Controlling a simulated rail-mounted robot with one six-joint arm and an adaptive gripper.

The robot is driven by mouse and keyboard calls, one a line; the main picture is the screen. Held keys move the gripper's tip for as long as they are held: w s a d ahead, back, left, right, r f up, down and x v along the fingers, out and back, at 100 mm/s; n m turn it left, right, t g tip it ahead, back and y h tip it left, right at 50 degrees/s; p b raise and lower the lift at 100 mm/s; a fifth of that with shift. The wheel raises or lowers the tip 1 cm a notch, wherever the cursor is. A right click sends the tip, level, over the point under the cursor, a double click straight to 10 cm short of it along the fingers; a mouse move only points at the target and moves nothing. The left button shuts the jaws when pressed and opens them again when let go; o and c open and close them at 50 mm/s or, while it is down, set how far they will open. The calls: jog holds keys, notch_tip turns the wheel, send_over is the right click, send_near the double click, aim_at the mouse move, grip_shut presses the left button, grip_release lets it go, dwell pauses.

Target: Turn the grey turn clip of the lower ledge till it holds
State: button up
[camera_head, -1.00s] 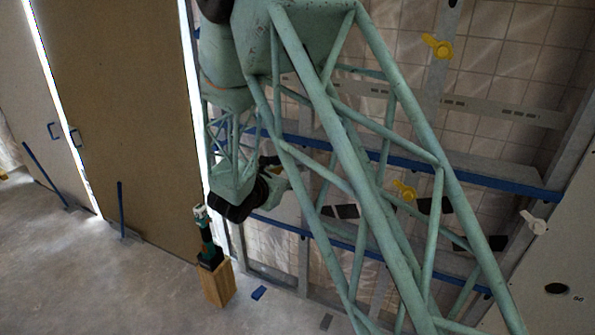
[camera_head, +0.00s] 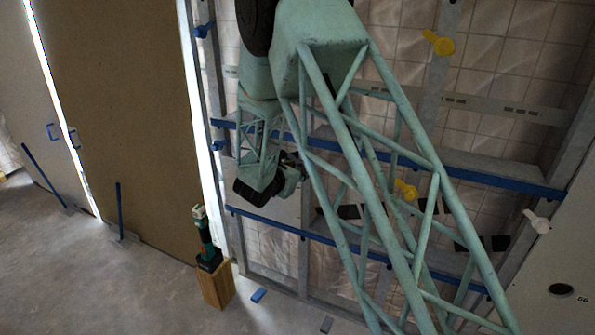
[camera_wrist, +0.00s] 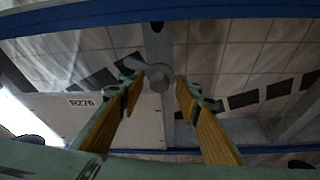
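The grey turn clip (camera_wrist: 158,78) shows in the wrist view on a grey upright, with a rounded hub and a short arm pointing left. My gripper (camera_wrist: 158,86) is open, its orange-padded fingers either side of the clip hub. The left fingertip is close to the clip's arm; I cannot tell if they touch. In the head view my gripper (camera_head: 292,168) is between the two blue-edged ledges, and the grey clip cannot be made out there. The lower ledge's blue edge (camera_head: 270,224) runs below the gripper. A pale panel marked RZ76 (camera_wrist: 70,118) lies left of the clip.
Yellow clips (camera_head: 438,43) and (camera_head: 404,189) and a white clip (camera_head: 537,221) sit on the frame. The upper ledge's blue edge (camera_head: 480,180) crosses above. A green-and-black tool (camera_head: 207,242) stands on a wooden block (camera_head: 216,286) on the floor.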

jog(key=shift+w, duration=0.2)
jog(key=c, duration=0.9)
jog(key=shift+o, duration=0.2)
